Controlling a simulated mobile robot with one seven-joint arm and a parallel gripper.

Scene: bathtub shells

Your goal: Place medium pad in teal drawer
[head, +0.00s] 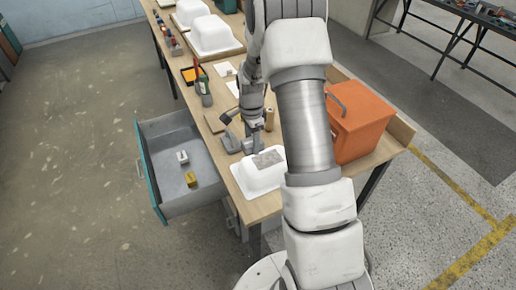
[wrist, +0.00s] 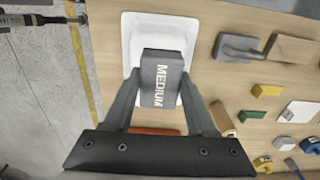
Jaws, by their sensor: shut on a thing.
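The medium pad (wrist: 152,88), a dark grey block marked "MEDIUM", is between the fingertips of my gripper (wrist: 163,100) in the wrist view. My gripper is shut on it. The pad covers part of a white tub shell (wrist: 133,40) behind it; I cannot tell whether they touch. In the head view my gripper (head: 253,138) is low over the bench by the same shell (head: 258,183). A grey patch shows on the shell's top; I cannot tell if it is the pad. The teal drawer (head: 150,178) is open at the bench's left side, left of my gripper.
The drawer holds a pale block (head: 182,157) and a yellow block (head: 191,179), with bare floor around them. An orange toolbox (head: 358,125) stands on the right of the bench (head: 402,131).

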